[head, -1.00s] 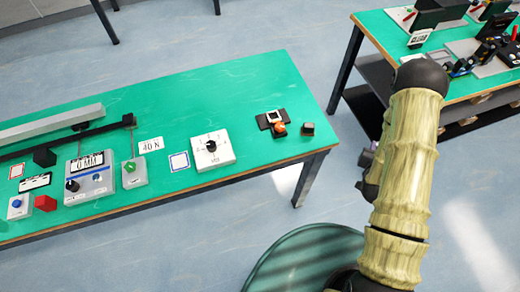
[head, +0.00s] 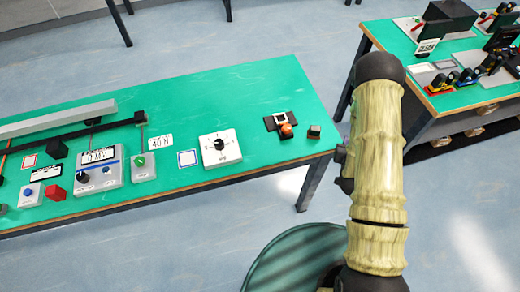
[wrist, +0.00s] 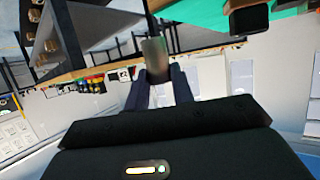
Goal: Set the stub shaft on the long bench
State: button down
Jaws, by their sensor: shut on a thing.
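The long bench (head: 235,95) has a green top and stretches across the left of the head view. In the wrist view, my gripper (wrist: 158,80) is shut on a grey, roughly cylindrical piece, the stub shaft (wrist: 156,58), which stands out beyond the dark fingers. In the head view my arm rises at the right, over the floor beside the bench's right end; the gripper and shaft cannot be made out there. The wrist view is tilted, with part of a green top at its upper right.
A white dial box (head: 220,150), a dark fixture with an orange knob (head: 286,130) and a small dark block (head: 314,131) stand near the bench's right end. Bare green surface lies behind them. A second green bench (head: 392,38) with equipment stands at right.

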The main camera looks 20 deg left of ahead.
jog(key=w+a+r+m+h+b, duration=0.1)
jog(key=a+r, duration=0.1)
jog(key=a, duration=0.2)
jog(key=w+a+r+h+b, duration=0.1)
jog(key=a+r, duration=0.1)
jog(key=a, duration=0.3)
jog(key=w+a+r+m+b, duration=0.1)
jog(key=a, duration=0.3)
jog(key=shift+w+a+r+m+h, duration=0.3)
jog(key=shift+w+a+r+h, duration=0.05)
jog(key=shift+a+r+h, duration=0.05)
jog(key=s+a+m+h+b, duration=0.1)
jog(key=s+a, duration=0.4)
jog(key=a, duration=0.3)
jog(key=s+a+r+m+g+h+b, duration=0.1)
jog(key=s+a+b, duration=0.1)
jog(key=s+a, duration=0.3)
jog(key=a, duration=0.3)
jog(key=shift+s+r+h, duration=0.15)
jog(key=shift+s+h, duration=0.15)
jog(key=shift+s, duration=0.05)
jog(key=shift+a+f, duration=0.1)
jog(key=shift+f, duration=3)
